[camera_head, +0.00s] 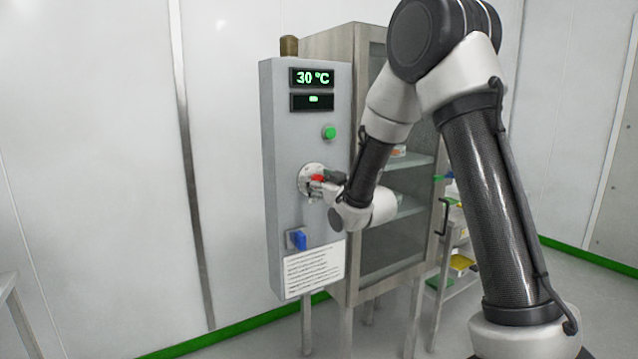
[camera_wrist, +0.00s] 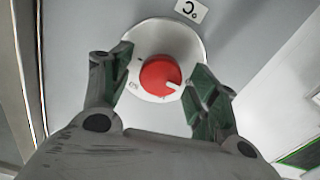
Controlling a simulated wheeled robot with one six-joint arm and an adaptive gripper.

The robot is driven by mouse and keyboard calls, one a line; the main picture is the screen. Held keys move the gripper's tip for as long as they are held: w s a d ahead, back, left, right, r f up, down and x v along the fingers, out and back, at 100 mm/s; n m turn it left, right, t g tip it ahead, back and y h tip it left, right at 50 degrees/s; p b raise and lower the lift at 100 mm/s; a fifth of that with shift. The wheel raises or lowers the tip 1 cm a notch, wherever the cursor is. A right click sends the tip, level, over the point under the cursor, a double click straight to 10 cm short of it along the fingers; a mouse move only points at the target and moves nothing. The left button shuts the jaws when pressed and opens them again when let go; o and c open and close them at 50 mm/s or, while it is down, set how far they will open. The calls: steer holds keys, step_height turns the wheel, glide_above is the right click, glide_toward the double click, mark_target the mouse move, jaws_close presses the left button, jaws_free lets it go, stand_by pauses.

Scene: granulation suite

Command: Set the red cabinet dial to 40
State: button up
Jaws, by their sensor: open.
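The red dial (camera_wrist: 160,76) sits on a round pale scale plate on the grey control cabinet (camera_head: 283,150). In the head view the dial (camera_head: 318,178) is partly hidden by my gripper. The upper display (camera_head: 312,78) reads 30 °C in green. My gripper (camera_wrist: 158,82) is open at the dial, with one finger on each side of it. In the wrist view a gap shows at the left finger; whether the right finger touches the dial I cannot tell. A white pointer mark shows on the dial's lower right edge.
A green button (camera_head: 329,133) is above the dial and a blue switch (camera_head: 297,239) below it, over a white label (camera_head: 314,268). A glass-fronted steel cabinet (camera_head: 343,46) stands behind. A rack with coloured bins (camera_head: 461,263) is at right.

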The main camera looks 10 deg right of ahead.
steer(key=c, duration=1)
steer(key=m, duration=1.1)
steer(key=shift+d+m, duration=0.1)
steer(key=shift+m, duration=0.2)
steer(key=o, duration=1)
steer(key=shift+s, duration=0.1)
